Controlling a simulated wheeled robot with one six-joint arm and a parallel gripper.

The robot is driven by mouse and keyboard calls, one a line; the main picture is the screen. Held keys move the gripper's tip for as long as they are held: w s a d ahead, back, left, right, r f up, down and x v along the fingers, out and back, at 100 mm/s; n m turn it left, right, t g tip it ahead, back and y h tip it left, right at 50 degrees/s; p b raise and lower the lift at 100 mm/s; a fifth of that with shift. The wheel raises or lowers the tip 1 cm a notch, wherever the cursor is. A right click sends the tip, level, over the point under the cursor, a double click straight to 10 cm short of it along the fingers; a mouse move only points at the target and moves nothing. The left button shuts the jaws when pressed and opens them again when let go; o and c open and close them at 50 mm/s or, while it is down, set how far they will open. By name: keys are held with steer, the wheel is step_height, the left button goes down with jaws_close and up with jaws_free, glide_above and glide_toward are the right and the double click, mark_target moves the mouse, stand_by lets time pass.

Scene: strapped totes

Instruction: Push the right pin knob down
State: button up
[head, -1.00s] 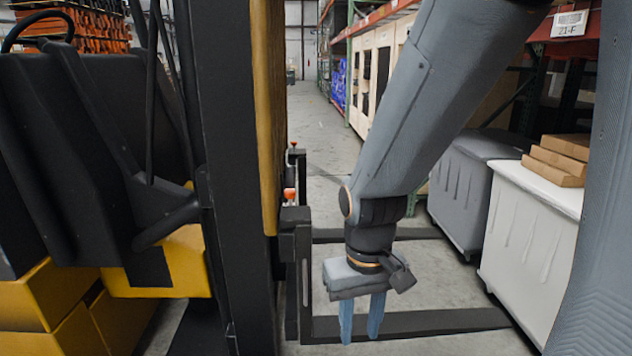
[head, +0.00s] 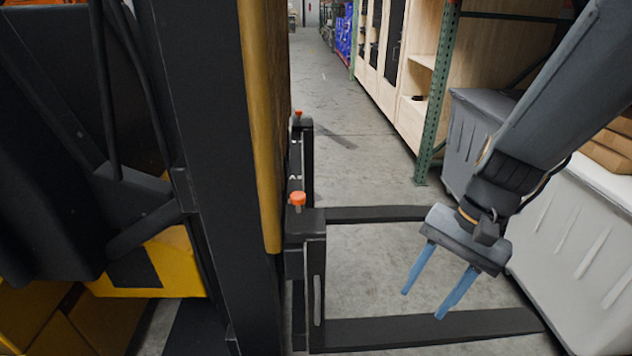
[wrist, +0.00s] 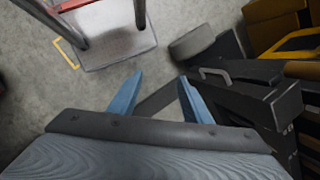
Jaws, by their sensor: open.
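Two orange pin knobs stand up from the black fork carriage (head: 314,260) of a forklift. The near knob (head: 297,199) sits on top of the carriage's near end, and the far knob (head: 298,114) is smaller, on its far end. Both look raised. I cannot tell from the picture alone which one is called right. My gripper (head: 422,305) is open and empty, blue fingers pointing down-left, to the right of the near knob and apart from it. The wrist view shows the spread fingers (wrist: 160,78) and the carriage (wrist: 250,105); no knob shows there.
Two black forks, far (head: 375,214) and near (head: 430,328), reach right from the carriage. The mast (head: 205,140) stands left. A grey tote (head: 475,135) and a white tote (head: 575,240) stand right, by a green rack post (head: 437,95). The aisle floor behind is clear.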

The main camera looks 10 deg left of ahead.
steer(key=w+a+r+m+y+p, duration=0.2)
steer(key=w+a+r+m+y, duration=0.15)
steer(key=a, duration=0.25)
steer(key=w+a+r+m+y+p, duration=0.1)
steer(key=w+a+r+m+y, duration=0.15)
steer(key=a+m, duration=0.2)
steer(key=m+t+y+p, duration=0.2)
steer(key=m+y+p, duration=0.1)
steer(key=m+y, duration=0.15)
glide_toward(302, 194)
steer(key=a, duration=0.2)
steer(key=shift+m, duration=0.35)
steer(key=x, duration=0.2)
steer(key=p+x, duration=0.1)
steer(key=x, duration=0.4)
steer(key=shift+d+f, duration=0.15)
steer(key=shift+f, duration=0.2)
